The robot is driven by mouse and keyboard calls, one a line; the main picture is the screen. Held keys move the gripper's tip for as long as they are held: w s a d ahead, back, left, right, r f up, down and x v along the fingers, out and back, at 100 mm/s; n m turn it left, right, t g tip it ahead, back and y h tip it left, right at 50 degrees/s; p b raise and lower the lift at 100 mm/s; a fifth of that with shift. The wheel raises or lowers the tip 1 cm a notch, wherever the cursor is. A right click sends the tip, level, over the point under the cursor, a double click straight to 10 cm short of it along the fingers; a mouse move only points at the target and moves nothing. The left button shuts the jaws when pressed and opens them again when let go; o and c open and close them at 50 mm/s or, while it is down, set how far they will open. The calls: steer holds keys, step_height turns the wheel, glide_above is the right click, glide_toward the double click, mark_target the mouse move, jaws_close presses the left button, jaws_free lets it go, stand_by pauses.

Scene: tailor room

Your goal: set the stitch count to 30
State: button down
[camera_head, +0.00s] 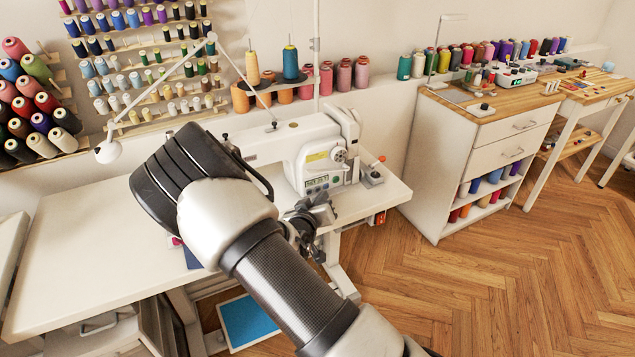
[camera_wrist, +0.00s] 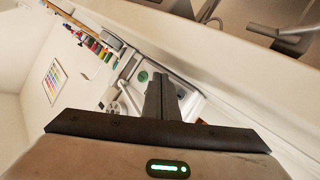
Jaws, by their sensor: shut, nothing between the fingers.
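The white sewing machine (camera_head: 318,150) stands on the white table. Its right end has a small display (camera_head: 317,182), a green button (camera_head: 336,180) and a handwheel (camera_head: 339,155). The digits on the display are too small to read. My gripper (camera_wrist: 160,78) is shut and empty in the wrist view. It points toward the machine's end face, where a green round button (camera_wrist: 142,76) shows just left of the fingertips. The fingers hide part of this face. In the head view my arm hides the machine's lower left part, and the fingertips cannot be made out clearly.
The white table (camera_head: 80,250) is mostly bare on the left. A small device with an orange knob (camera_head: 374,172) stands right of the machine. Thread cones (camera_head: 290,62) stand behind it. A white cabinet (camera_head: 480,145) is to the right, with open wood floor (camera_head: 450,285) in front.

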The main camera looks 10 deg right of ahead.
steer(key=shift+w, duration=0.1)
steer(key=shift+w+a, duration=0.15)
steer(key=shift+w, duration=0.2)
steer(key=shift+w, duration=0.15)
stand_by(0.4)
steer(key=shift+s, duration=0.6)
steer(key=shift+s+d, duration=0.35)
steer(key=shift+s, duration=0.6)
steer(key=shift+s+d, duration=0.35)
steer(key=shift+s, duration=0.6)
steer(key=shift+s+d, duration=0.35)
steer(key=shift+s, duration=0.6)
